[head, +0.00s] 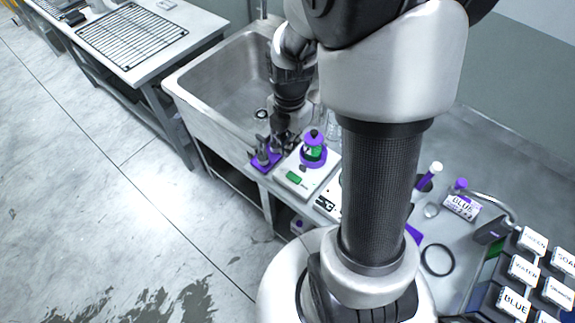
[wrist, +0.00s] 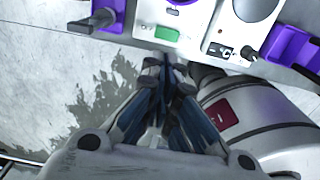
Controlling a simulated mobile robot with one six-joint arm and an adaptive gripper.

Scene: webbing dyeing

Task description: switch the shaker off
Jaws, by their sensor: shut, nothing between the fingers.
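Whether the switch is on or off cannot be told. My gripper (wrist: 168,62) is shut and empty, its tips just below the unit's front edge in the wrist view, close to the green switch but apart from it. In the head view my gripper (head: 278,143) is partly hidden by its own links.
A second white unit with a dark display (head: 325,203) stands close on the right. A purple holder (head: 264,161) is at the left on the counter edge. The sink (head: 225,85) lies behind. A rack of labelled white blocks (head: 515,300) is at the right. The floor in front is clear.

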